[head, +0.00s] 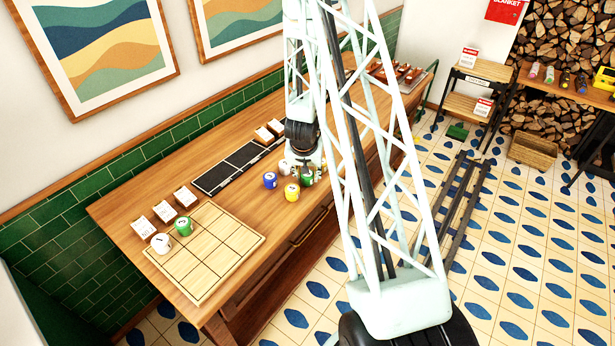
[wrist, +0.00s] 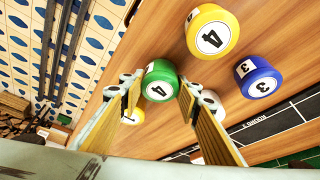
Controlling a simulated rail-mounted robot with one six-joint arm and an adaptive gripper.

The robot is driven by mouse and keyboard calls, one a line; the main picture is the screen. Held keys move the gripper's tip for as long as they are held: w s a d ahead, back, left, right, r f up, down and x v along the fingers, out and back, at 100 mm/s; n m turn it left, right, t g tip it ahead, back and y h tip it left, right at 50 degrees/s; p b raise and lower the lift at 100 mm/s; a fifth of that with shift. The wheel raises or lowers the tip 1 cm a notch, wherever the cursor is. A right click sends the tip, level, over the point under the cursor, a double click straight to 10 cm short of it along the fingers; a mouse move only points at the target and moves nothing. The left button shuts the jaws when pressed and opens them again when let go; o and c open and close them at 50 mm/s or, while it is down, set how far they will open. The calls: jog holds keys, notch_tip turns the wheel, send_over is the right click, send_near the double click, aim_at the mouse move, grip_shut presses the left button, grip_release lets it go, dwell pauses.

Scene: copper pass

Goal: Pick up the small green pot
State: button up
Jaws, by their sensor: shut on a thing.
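A small green pot (wrist: 160,76) with a number on its white top sits between the two fingers of my gripper (wrist: 159,86) in the wrist view. My gripper is shut on it. In the head view my gripper (head: 304,172) is low over the long wooden table, and the held green pot (head: 307,180) shows partly below it. I cannot tell whether the pot is clear of the table. A second green pot (head: 184,226) stands on the light grid board at the left.
Close by stand a yellow pot (head: 291,192), also in the wrist view (wrist: 212,32), a blue pot (head: 270,180) and a white pot (head: 284,166). Another white pot (head: 161,243) is on the grid board (head: 222,258), whose other squares are mostly bare. A black strip (head: 222,177) lies behind.

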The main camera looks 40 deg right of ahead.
aim_at(310, 175)
jog(key=shift+r, duration=1.7)
jog(key=shift+s+a+b, duration=0.2)
jog(key=shift+s+a, duration=0.05)
jog(key=shift+s, duration=0.3)
jog(key=shift+s+a+b, duration=0.15)
jog(key=shift+s+a, duration=0.05)
jog(key=shift+s, duration=0.3)
jog(key=s+a+r+b, duration=0.1)
jog(key=s+a+b, duration=0.2)
jog(key=s, duration=0.9)
jog(key=a, duration=0.2)
jog(key=shift+s+a+r, duration=0.15)
jog(key=shift+s+a, duration=0.1)
jog(key=shift+a, duration=0.1)
